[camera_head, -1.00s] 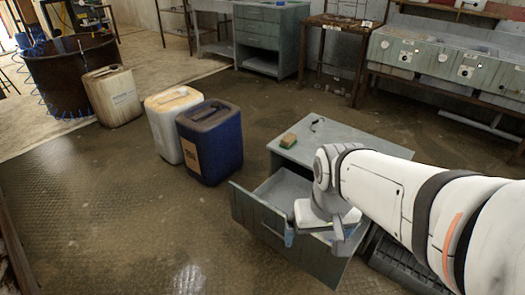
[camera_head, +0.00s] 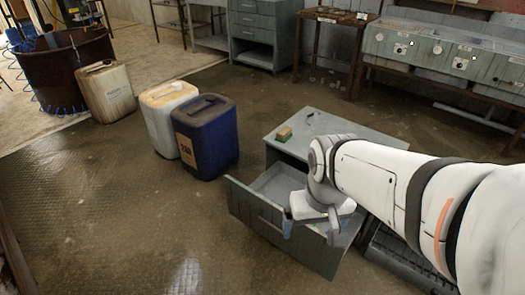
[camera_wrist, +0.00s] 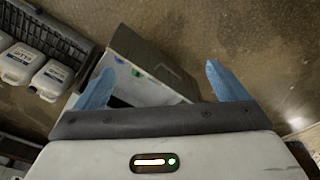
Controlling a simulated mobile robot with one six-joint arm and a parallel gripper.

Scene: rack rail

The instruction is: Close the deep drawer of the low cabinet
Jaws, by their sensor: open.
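The low cabinet (camera_head: 345,127) is grey-green and stands on the floor in the head view. Its deep drawer (camera_head: 275,232) is pulled out toward the lower left, and the bare inside shows partly. My gripper (camera_head: 312,226) is open over the drawer's front panel, fingers pointing down. The head view does not show clearly whether the fingers touch the panel. In the wrist view, the two blue fingertips of my gripper (camera_wrist: 165,88) are spread wide, with part of the drawer (camera_wrist: 145,75) between and beyond them. My arm hides the cabinet's right side.
A sponge (camera_head: 284,133) and a small dark item lie on the cabinet top. A blue canister (camera_head: 210,140), a white canister (camera_head: 160,125) and a beige canister (camera_head: 106,92) stand to the left. A dark crate (camera_wrist: 40,55) with white bottles is beside the cabinet. Floor in front is clear.

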